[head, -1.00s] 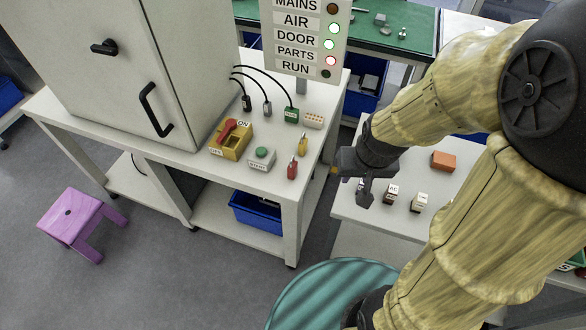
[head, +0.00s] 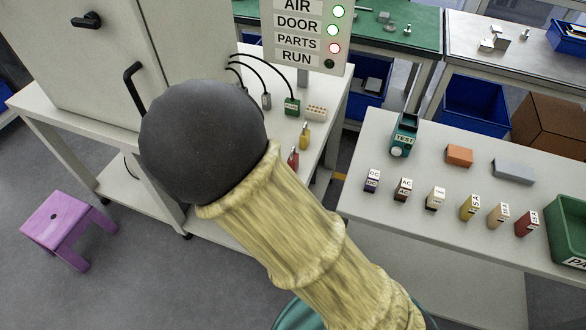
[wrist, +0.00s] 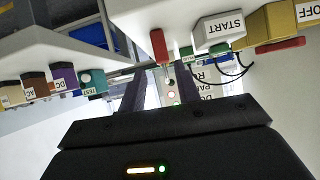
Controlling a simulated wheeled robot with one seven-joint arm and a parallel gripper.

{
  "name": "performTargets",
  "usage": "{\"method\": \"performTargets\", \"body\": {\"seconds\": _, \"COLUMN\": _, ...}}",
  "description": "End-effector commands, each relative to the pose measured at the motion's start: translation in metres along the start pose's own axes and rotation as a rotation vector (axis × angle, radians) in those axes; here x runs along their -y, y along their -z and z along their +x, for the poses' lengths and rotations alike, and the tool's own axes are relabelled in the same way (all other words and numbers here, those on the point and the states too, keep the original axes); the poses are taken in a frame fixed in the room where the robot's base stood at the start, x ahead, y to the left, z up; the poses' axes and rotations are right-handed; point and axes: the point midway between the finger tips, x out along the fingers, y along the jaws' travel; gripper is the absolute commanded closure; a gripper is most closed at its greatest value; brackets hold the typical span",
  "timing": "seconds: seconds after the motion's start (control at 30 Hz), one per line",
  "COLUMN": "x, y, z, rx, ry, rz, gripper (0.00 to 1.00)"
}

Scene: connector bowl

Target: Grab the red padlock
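The red padlock (head: 293,158) stands on the white bench by the cabinet, partly covered by my arm in the head view. A yellow padlock (head: 304,136) stands just behind it. The wrist view is upside down; there the red padlock (wrist: 157,46) shows near the bench edge, above and beyond my fingertips. My gripper (wrist: 160,84) has its two dark fingers apart with nothing held between them. It is apart from the padlock. In the head view my gripper is hidden behind my arm.
The grey START box (wrist: 220,32) and yellow ON/OFF switch box (wrist: 285,25) are beside the padlock. A green plug (head: 292,105) and a multi-hole block (head: 316,112) stand behind. The side table (head: 390,222) holds several labelled blocks and a TEST device (head: 403,138).

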Motion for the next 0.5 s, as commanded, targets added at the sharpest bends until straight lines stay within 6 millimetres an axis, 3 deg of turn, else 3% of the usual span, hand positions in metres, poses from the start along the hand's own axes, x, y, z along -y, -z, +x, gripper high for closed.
{"method": "performTargets", "body": {"seconds": 0.03, "x": 0.005, "y": -0.013, "z": -0.002, "rx": -0.066, "ry": -0.006, "rz": -0.016, "gripper": 0.67}}
{"method": "performTargets", "body": {"seconds": 0.13, "x": 0.011, "y": -0.019, "z": -0.013, "rx": -0.210, "ry": -0.026, "rz": -0.023, "gripper": 0.67}}
{"method": "performTargets", "body": {"seconds": 0.3, "x": 0.017, "y": -0.023, "z": -0.039, "rx": -0.433, "ry": -0.045, "rz": -0.028, "gripper": 0.67}}
{"method": "performTargets", "body": {"seconds": 0.5, "x": 0.017, "y": -0.021, "z": -0.056, "rx": -0.537, "ry": -0.055, "rz": -0.022, "gripper": 0.67}}
